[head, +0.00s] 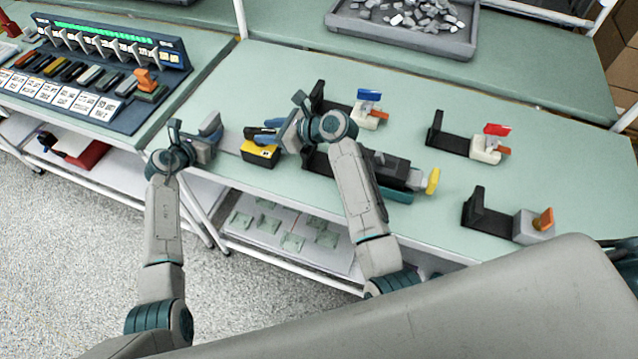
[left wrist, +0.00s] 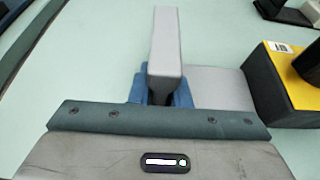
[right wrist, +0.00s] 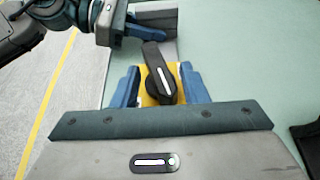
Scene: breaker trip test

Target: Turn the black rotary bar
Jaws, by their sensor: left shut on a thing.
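The black rotary bar (right wrist: 158,72) sits on the yellow top (right wrist: 148,99) of a dark block. The bar stands tilted between the blue fingers of my right gripper (right wrist: 160,84), with gaps on both sides. My right gripper is open there; in the head view it (head: 272,130) partly hides the bar, and the yellow block (head: 260,157) shows below it. My left gripper (left wrist: 165,90) is shut on a grey upright piece (left wrist: 165,42). A flat grey part (left wrist: 220,88) runs from beside it toward the yellow-topped block. In the head view my left gripper (head: 210,128) is left of the block.
A dark fixture with a yellow knob (head: 432,181) lies right of my right arm. A grey bin (head: 400,40) of parts is behind. The left bench holds a blue panel (head: 110,45).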

